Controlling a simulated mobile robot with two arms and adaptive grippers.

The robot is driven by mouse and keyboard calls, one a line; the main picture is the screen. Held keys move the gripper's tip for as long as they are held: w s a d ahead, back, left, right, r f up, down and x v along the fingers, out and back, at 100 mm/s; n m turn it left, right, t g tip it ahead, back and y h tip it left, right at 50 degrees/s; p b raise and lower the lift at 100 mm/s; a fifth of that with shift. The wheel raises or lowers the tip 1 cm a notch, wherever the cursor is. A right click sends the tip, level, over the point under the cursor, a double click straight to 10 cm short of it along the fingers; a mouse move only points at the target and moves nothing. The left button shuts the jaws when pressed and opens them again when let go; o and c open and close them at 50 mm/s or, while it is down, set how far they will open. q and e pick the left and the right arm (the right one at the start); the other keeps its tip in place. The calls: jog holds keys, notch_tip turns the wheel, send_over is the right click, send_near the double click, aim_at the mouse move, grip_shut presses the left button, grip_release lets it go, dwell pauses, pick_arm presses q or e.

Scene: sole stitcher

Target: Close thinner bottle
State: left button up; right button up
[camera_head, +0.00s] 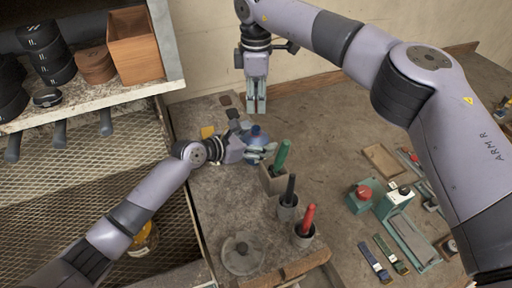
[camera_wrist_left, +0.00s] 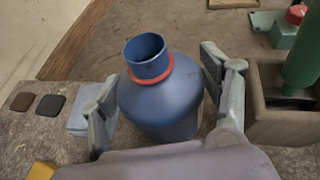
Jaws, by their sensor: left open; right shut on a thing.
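The blue thinner bottle (camera_head: 257,133) stands upright on the stone bench top. In the left wrist view the bottle (camera_wrist_left: 160,98) has an open, uncapped neck with a red ring around its base. My left gripper (camera_head: 264,150) is open, with one finger on each side of the bottle; in the left wrist view I see a gap on the left side, and cannot tell whether the right finger touches. My right gripper (camera_head: 256,106) points down behind the bottle, above the bench's far end. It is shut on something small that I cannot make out.
Holders with green (camera_head: 282,156), black (camera_head: 290,189) and red (camera_head: 308,218) handled tools stand close right of the bottle. A round lidded pot (camera_head: 242,254) is at the front. A yellow item (camera_head: 208,132) lies left of the bottle. A shelf (camera_head: 110,103) is at upper left.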

pick_arm(q)
jog(key=shift+c, duration=0.5)
jog(key=c, duration=1.4)
pick_arm(e)
jog(key=shift+f, duration=2.5)
jog(key=shift+f, duration=0.1)
jog(key=shift+f, duration=0.8)
jog(key=shift+f, duration=0.55)
pick_arm(q)
grip_shut()
pick_arm(e)
jog(key=m, duration=0.6)
